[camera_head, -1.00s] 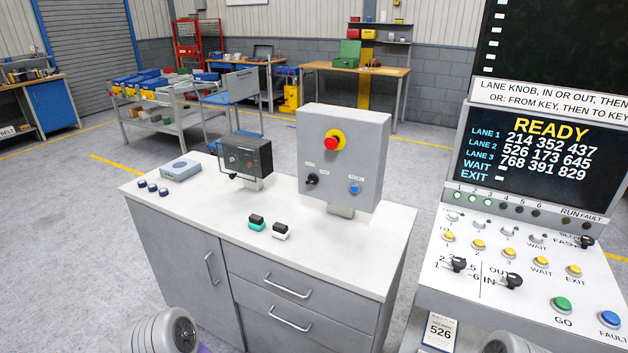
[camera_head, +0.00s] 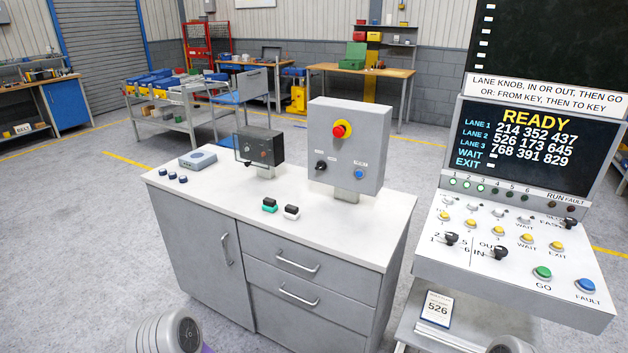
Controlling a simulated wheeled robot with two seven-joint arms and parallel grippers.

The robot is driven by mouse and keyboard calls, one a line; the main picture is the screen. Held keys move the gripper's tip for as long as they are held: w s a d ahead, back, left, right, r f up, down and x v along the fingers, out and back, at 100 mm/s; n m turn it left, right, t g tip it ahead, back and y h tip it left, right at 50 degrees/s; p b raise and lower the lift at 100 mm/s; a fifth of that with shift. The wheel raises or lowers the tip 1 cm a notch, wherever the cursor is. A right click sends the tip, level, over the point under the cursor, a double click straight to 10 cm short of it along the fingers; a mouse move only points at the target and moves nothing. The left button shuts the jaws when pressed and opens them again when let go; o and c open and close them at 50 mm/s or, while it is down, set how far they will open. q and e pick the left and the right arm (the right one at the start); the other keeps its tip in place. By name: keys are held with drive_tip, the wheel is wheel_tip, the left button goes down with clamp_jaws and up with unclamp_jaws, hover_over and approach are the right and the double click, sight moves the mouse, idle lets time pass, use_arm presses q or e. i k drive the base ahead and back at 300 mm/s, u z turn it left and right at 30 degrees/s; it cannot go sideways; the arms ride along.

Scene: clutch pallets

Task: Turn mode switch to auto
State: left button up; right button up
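A grey control box (camera_head: 348,125) stands on the white-topped cabinet. It carries a red mushroom button (camera_head: 341,129) on a yellow ring, a blue button (camera_head: 360,174) and a black rotary switch (camera_head: 321,166) at lower left, which looks like the mode switch. The labels by the switch are too small to read, and I cannot tell which one its knob points at. Grey parts of my own arms show at the bottom edge, left of centre and right of centre. Neither gripper shows in the picture.
The cabinet top (camera_head: 225,192) also holds a small dark box (camera_head: 260,148), a grey-blue device (camera_head: 198,159), several dark knobs, and a green-and-black (camera_head: 269,205) and a white-and-black block (camera_head: 291,212). A console (camera_head: 500,270) with a READY screen stands at right. Floor at left is open.

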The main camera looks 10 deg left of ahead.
sight(321, 165)
drive_tip(key=u, duration=0.05)
drive_tip(key=k, duration=0.1)
drive_tip(key=u, duration=1.4)
drive_tip(key=i, duration=0.85)
drive_tip(key=z, duration=1.55)
